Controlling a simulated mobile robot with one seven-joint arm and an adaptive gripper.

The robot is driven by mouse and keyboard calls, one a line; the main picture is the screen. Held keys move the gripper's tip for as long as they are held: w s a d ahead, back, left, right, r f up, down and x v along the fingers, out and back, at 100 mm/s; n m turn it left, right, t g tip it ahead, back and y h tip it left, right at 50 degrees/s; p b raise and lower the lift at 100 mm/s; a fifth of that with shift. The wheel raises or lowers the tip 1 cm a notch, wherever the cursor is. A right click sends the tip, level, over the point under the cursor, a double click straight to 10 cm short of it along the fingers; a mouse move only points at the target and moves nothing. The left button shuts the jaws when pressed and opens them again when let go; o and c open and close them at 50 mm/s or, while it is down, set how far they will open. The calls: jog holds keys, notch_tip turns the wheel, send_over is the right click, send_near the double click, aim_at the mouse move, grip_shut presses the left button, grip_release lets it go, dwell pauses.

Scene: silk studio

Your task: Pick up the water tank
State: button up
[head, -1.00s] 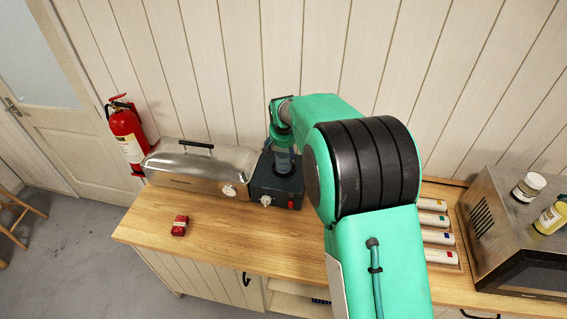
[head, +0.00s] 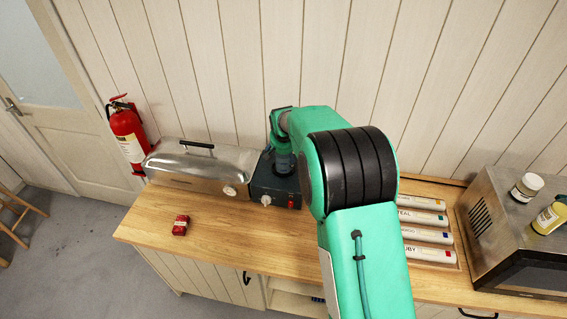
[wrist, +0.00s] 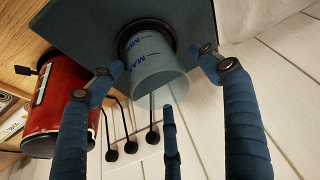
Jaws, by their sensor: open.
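The water tank (wrist: 150,72) is a translucent blue-grey cylinder with dark blue lettering. In the wrist view it sits in a dark round collar on a dark blue-grey box unit (wrist: 95,28). My gripper (wrist: 156,68) is open, with its padded blue fingers on both sides of the tank and gaps showing; a further finger shows below it. In the head view the box unit (head: 268,184) stands on the counter, with a pale knob and red switch. My green wrist is just above it and hides most of the tank.
A steel lidded chest (head: 195,168) adjoins the unit's left side. A small red box (head: 180,225) lies on the wooden counter (head: 235,245). Labelled rolls (head: 423,219) and an oven (head: 515,240) are to the right. The wrist view shows a red cylinder (wrist: 62,95) and black plugs (wrist: 133,147).

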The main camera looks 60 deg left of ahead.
jog(key=c, duration=1.2)
jog(key=shift+o, duration=0.2)
jog(key=shift+r, duration=0.2)
jog(key=shift+r, duration=0.8)
jog(key=s+d+r+b, duration=0.1)
jog(key=s+d, duration=0.2)
jog(key=d, duration=0.4)
jog(key=s+d+r+b, duration=0.2)
jog(key=s+d, duration=0.2)
jog(key=d, duration=0.3)
jog(key=shift+d, duration=0.15)
